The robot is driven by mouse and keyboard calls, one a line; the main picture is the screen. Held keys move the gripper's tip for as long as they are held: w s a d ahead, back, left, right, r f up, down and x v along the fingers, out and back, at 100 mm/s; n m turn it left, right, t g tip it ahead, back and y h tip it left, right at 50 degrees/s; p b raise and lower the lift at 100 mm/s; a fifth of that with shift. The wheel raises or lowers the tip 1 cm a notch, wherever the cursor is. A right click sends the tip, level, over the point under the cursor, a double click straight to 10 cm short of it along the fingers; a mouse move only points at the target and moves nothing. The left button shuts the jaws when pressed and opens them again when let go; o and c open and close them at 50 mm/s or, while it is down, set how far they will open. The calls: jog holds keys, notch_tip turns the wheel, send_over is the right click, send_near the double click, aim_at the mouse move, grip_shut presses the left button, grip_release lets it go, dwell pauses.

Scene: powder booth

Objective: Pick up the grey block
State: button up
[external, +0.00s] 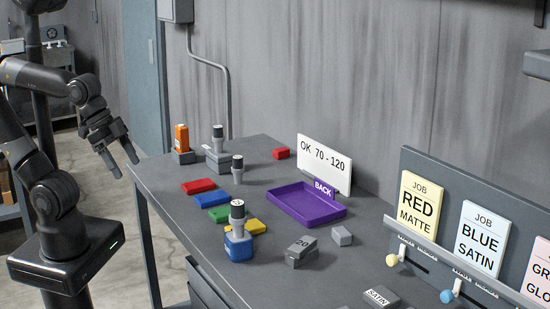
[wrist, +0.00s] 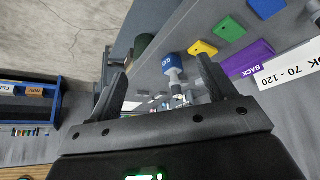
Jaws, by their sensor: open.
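A small plain light grey block (external: 342,236) lies on the grey table (external: 165,170), just in front of the purple tray. A larger, darker grey block marked "20" (external: 301,250) sits left of it and nearer the camera. Another dark grey block, labelled SATIN (external: 381,297), lies close to the bottom edge. My gripper (external: 125,165) is open and empty, off the table's far left end and well away from these blocks. In the wrist view its two fingers (wrist: 160,72) are spread apart. I cannot make out the grey block in that view.
The purple tray (external: 280,203), an OK 70-120 sign (external: 325,160) and a blue-based jar (external: 239,245) stand on the table. Red (external: 198,186), blue and green flat pieces lie at left. A rack with job cards (external: 418,202) borders the right. Grey wall behind.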

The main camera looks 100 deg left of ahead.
jog(key=w+a+r+n, duration=0.1)
jog(key=w+r, duration=0.1)
jog(key=w, duration=0.5)
jog(key=w+a+r+n, duration=0.1)
jog(key=w+r, duration=0.2)
jog(key=w, duration=0.3)
jog(key=n+g+y, duration=0.2)
jog(key=n, duration=0.2)
send_over(341, 232)
jog(key=s+d, duration=0.2)
jog(key=s, duration=0.2)
notch_tip(341, 232, down, 14)
jog(key=f, duration=0.1)
jog(key=x, duration=1)
jog(key=shift+w+a+r, duration=0.1)
jog(key=shift+w+a, duration=0.15)
jog(key=shift+w, duration=0.1)
jog(key=c, duration=1.1)
